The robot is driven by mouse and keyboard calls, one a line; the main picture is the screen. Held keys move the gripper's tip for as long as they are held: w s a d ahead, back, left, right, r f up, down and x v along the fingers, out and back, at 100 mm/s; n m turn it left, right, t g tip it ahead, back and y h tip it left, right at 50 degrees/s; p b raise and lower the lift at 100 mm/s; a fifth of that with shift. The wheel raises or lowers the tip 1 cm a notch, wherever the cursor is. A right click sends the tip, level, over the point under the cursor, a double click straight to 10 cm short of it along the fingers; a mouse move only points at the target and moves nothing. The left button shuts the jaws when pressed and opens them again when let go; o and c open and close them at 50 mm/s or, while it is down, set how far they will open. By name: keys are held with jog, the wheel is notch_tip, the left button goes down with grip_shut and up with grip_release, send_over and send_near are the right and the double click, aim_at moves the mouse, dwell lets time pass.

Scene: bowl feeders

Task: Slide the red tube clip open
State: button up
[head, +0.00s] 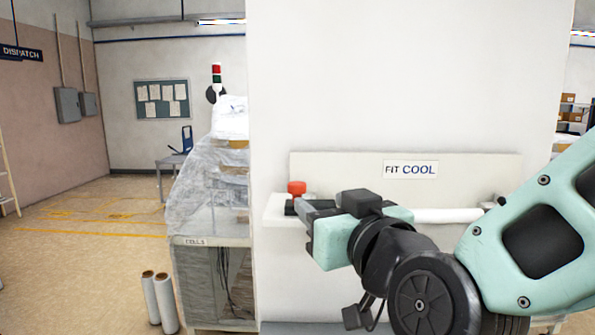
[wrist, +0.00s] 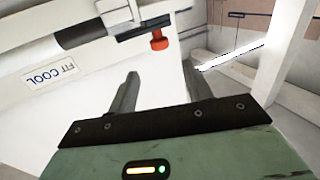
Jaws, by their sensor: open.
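The red tube clip (head: 296,188) shows in the head view as a small red knob above a pale ledge on the panel, left of my gripper. In the wrist view the red clip (wrist: 158,42) hangs from a dark strip (wrist: 144,27), beyond my fingertips and between their lines. My gripper (head: 308,206) is open and points left along the ledge. In the wrist view the two fingers of my gripper (wrist: 160,74) are apart with nothing between them. I cannot tell from the head view whether a finger touches the clip's dark base.
A "FIT COOL" label (head: 410,169) is on the panel above the ledge. A white tube (head: 447,215) runs right, partly behind my arm. A wrapped stack (head: 208,185) stands left on a cabinet marked "CELLS" (head: 195,242). White rolls (head: 158,300) stand on the floor. Floor further left is open.

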aim_at(300, 186)
jog(key=p+x, duration=0.3)
jog(key=x, duration=0.8)
jog(key=shift+w+a+p, duration=0.15)
jog(key=shift+w+p, duration=0.15)
jog(key=shift+c, duration=0.3)
